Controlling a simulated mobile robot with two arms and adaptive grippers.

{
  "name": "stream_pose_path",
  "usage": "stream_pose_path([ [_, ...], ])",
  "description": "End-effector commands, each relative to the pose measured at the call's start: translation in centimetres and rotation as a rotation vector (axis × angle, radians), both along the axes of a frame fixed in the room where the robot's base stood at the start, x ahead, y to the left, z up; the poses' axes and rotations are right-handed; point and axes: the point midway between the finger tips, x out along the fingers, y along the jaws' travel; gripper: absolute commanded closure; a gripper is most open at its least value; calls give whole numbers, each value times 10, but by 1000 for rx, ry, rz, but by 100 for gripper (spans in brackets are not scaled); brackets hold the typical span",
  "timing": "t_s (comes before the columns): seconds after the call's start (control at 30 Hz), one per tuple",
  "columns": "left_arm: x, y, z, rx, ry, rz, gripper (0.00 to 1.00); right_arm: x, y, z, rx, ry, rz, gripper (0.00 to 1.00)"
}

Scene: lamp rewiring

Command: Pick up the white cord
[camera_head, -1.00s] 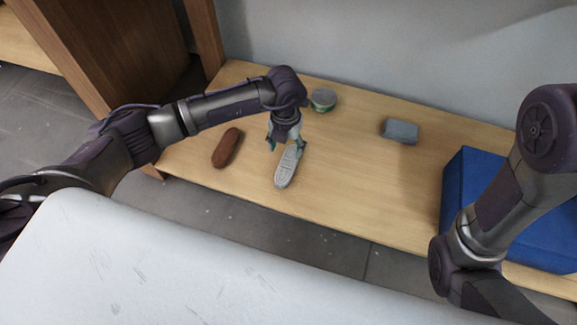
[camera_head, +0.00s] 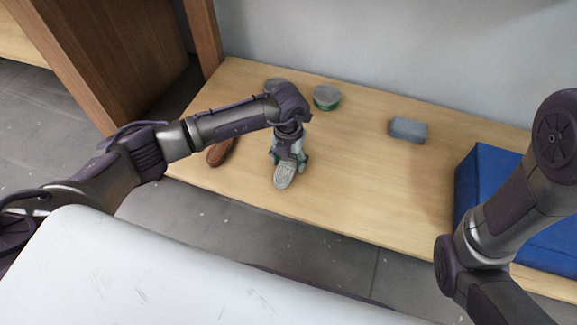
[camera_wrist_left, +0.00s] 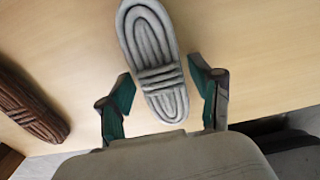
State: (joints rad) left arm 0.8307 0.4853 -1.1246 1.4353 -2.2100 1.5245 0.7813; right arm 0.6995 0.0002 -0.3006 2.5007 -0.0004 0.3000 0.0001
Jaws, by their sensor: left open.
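The white cord (camera_head: 285,176) is a pale grey-white coiled bundle, long and oval, lying on the wooden table near its front edge. In the left wrist view the white cord (camera_wrist_left: 150,45) runs from the top down between the fingers, with a band across its middle. My left gripper (camera_head: 288,163) is above its rear part; in the left wrist view the left gripper (camera_wrist_left: 165,95) is open, with one teal-padded finger on each side of the cord and gaps showing. My right gripper is out of view; only its arm shows at the right.
A brown cord bundle (camera_head: 221,152) lies left of the white one, also in the left wrist view (camera_wrist_left: 28,105). A green-and-grey round container (camera_head: 326,97), a grey block (camera_head: 408,130) and a blue box (camera_head: 487,180) stand on the wooden table (camera_head: 365,185). A grey round thing (camera_head: 274,84) is partly hidden behind my arm.

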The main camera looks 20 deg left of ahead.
Motion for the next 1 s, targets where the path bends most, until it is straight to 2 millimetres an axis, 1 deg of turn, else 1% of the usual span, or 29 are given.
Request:
stream_pose_path([
  [0.03,0,0,1,0,0,0,35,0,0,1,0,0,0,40],
  [0.07,0,0,1,0,0,0,39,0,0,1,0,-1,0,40],
  [0.1,0,0,1,0,0,0,45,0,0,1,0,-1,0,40],
  [0.43,0,0,1,0,0,0,100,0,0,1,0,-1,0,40],
  [0.67,0,0,1,0,0,1,100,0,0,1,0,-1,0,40],
  [0.77,0,0,4,0,0,0,100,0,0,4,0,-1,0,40],
  [0.87,0,0,12,0,-1,0,100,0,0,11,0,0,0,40],
  [1.0,0,0,30,0,-1,1,100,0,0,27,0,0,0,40],
])
